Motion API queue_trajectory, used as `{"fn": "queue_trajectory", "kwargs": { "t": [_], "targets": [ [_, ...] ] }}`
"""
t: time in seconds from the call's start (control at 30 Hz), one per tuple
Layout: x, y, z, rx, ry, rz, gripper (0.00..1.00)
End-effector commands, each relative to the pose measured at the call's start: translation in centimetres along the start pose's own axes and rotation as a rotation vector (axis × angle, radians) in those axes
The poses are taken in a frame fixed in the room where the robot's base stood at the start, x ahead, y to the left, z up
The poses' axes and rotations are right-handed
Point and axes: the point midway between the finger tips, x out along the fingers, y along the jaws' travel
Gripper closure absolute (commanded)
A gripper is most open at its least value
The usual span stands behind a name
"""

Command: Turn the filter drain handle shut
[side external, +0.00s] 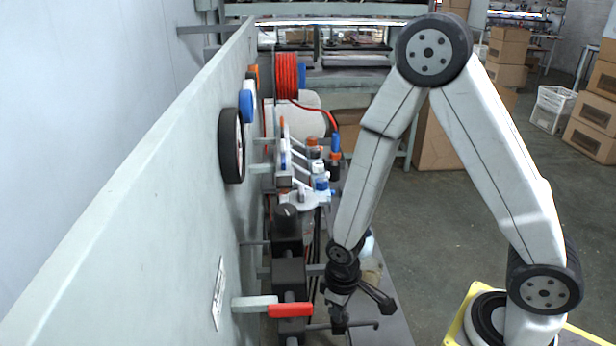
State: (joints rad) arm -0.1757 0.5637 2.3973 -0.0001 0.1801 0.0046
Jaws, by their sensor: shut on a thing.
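My gripper (339,318) points down at the bottom of the side view, to the right of the dark valve blocks. It is shut on a thin dark bar handle (366,325), which appears to be the filter drain handle. The bar lies roughly level, with ends showing to the left and right of the fingers. The exact grip is small and dark, and the gripper's body hides part of it. The filter body below cannot be made out.
A grey panel (150,215) with round wheels (231,146) runs along the left. Open floor lies right, with cardboard boxes (594,110) beyond.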

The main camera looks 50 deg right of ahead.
Motion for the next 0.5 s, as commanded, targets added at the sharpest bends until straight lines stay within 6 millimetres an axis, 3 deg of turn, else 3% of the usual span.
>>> {"fn": "queue_trajectory", "kwargs": {
  "t": [0.5],
  "targets": [
    [-0.01, 0.00, 0.06, 0.492, -0.002, 0.001, 1.00]
  ]
}}
